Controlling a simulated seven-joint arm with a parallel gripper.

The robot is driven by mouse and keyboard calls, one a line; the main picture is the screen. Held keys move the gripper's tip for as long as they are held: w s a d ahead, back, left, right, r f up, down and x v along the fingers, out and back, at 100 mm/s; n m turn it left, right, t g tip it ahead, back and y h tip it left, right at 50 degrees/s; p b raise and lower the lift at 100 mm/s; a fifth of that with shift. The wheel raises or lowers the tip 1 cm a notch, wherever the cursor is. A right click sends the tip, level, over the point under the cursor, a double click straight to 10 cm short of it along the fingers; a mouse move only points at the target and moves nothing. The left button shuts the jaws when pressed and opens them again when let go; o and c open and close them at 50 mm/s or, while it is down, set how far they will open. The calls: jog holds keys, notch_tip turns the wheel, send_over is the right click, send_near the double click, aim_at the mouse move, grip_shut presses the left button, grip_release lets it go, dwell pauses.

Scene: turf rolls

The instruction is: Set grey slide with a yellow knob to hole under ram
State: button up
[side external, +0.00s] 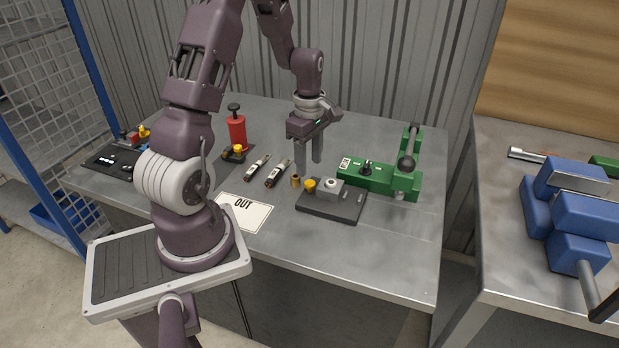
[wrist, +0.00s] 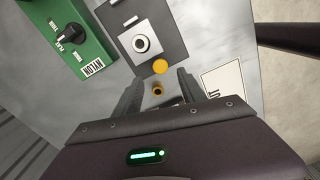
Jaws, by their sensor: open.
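A dark grey plate (side external: 345,209) lies on the bench in front of the green machine. It carries a light grey block (side external: 329,188) with a round hole or ring on top, and a yellow knob (side external: 309,185) at its left end. In the wrist view the block (wrist: 126,38) sits above the yellow knob (wrist: 160,67). In the wrist view the fingers (wrist: 160,90) point toward the knob. I cannot make out a ram clearly.
The green machine (side external: 375,178) has a dial and a black-balled lever (side external: 407,162). A small brass bushing (side external: 295,182) stands left of the knob. Two hand tools (side external: 278,173), a red pump-like cylinder (side external: 237,132) and an OUT sheet (side external: 245,214) are further left. The front right bench is clear.

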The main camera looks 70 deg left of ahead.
aim_at(310, 182)
notch_tip(310, 182, down, 6)
jog(key=shift+d+r, duration=0.1)
grip_shut()
jog(key=shift+r, duration=0.1)
dwell(1.4)
